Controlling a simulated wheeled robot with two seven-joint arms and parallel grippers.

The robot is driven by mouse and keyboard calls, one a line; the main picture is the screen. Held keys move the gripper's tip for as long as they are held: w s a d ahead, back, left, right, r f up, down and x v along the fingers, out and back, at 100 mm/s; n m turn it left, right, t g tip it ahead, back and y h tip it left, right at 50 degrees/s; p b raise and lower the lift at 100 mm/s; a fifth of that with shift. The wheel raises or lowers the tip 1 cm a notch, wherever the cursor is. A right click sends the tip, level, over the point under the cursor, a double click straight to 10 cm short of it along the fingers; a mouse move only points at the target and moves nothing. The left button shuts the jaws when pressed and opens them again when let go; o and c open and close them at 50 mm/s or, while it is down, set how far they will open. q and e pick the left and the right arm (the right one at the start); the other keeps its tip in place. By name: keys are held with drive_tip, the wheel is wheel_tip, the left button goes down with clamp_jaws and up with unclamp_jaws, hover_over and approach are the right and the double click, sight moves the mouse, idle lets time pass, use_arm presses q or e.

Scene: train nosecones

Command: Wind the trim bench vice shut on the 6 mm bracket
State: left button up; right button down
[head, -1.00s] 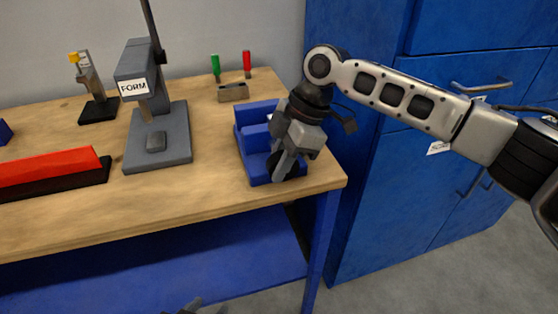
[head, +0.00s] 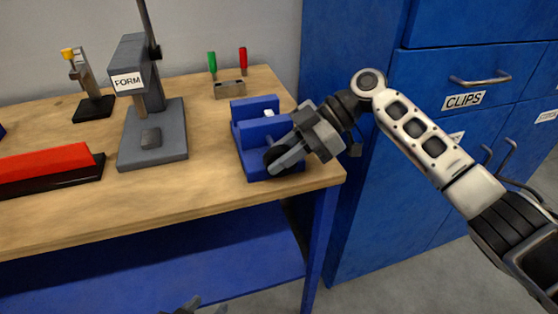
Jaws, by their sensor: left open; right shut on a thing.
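The blue bench vice (head: 254,106) sits near the right front corner of the wooden bench. Its two raised blue jaws stand with a narrow gap between them. A small pale bit shows at the gap; I cannot tell whether it is the bracket. My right gripper (head: 277,160) comes in from the right, tilted, and is shut on the dark vice handle at the vice's front. The gripper hides most of the handle and the vice's right side. Only the grey fingertips of my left gripper (head: 204,307) show at the bottom edge, apart and empty, below bench height.
A grey press marked FORM (head: 153,134) stands left of the vice. A red bar (head: 45,164) lies at the left. Blue cabinets (head: 440,160) stand to the right of the bench (head: 200,205).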

drive_tip(key=shift+r, duration=0.1)
idle(0.4)
drive_tip(key=c, duration=1.3)
unclamp_jaws()
drive_tip(key=v, duration=0.5)
drive_tip(key=b+v, duration=0.1)
drive_tip(key=v, duration=0.4)
drive_tip(key=b+v, duration=0.1)
drive_tip(key=v, duration=0.5)
drive_tip(key=shift+w+d+f, duration=0.1)
drive_tip(key=shift+d+f, duration=0.1)
drive_tip(key=shift+f, duration=0.1)
